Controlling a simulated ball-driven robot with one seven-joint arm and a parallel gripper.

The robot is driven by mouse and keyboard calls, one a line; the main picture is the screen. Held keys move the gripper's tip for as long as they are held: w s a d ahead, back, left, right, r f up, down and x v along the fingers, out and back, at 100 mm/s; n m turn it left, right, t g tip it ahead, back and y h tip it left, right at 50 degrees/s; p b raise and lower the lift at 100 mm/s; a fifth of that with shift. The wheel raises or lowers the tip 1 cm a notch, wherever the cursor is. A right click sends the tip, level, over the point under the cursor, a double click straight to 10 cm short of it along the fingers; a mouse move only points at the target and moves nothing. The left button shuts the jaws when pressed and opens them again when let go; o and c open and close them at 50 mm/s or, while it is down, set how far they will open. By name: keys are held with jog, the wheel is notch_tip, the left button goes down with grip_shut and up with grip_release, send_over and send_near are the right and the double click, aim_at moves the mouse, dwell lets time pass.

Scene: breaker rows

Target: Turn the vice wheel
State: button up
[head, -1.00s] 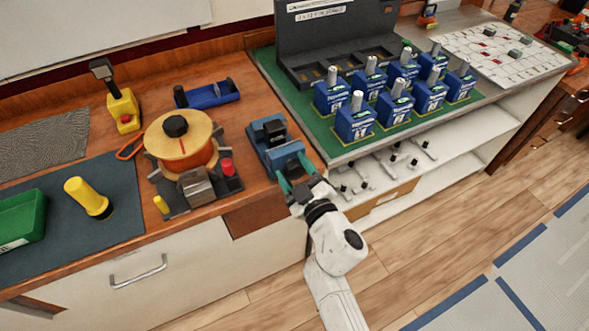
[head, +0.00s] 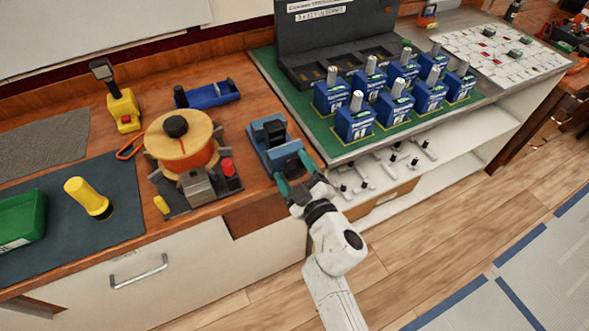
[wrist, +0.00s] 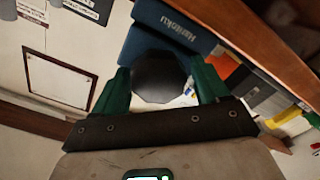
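The blue bench vice (head: 270,148) sits at the right front edge of the wooden bench. In the wrist view its blue body (wrist: 165,40) shows lettering. Its dark, many-sided wheel (wrist: 158,78) faces my gripper; in the head view my gripper and the vice mostly hide it. My gripper (head: 294,174) is in front of the vice, its green fingers spread. In the wrist view my gripper (wrist: 160,88) has one finger on each side of the wheel. The fingers look open, and I see no clear grip on the wheel.
A cable reel (head: 180,145) and a grey block with a red button stand left of the vice. Right is a green mat (head: 325,130) with blue breakers (head: 355,122), and levers on the shelf below. The floor in front is clear.

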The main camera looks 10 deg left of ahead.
jog(key=shift+o, duration=0.5)
jog(key=shift+s+d, duration=0.25)
jog(key=shift+s, duration=0.05)
jog(key=p+v, duration=0.2)
jog(key=v, duration=0.8)
